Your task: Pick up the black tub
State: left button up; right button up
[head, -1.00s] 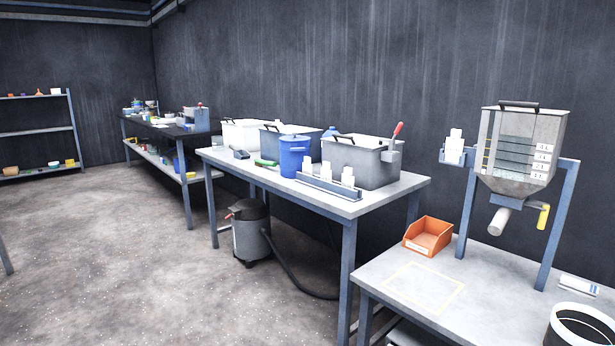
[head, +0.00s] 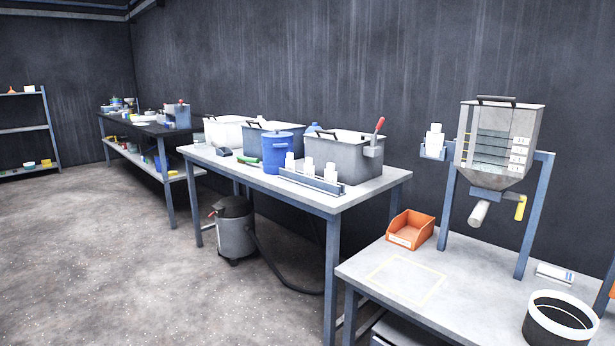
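A black tub (head: 548,338) with a white rim stands at the front right of the near grey table, in the lower right corner of the head view. Its top is open and its inside looks dark. Its lowest part is cut off by the bottom edge of the picture. Neither of my grippers is in view.
The near table (head: 465,292) also bears an orange bin (head: 410,230), a hopper on a blue stand (head: 497,140) and a small white box (head: 554,274). A middle table (head: 362,192) holds grey bins and a blue bucket (head: 262,152). A vacuum (head: 235,232) stands on the floor. Open floor lies left.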

aim_at(552, 318)
jog(key=z, duration=1.5)
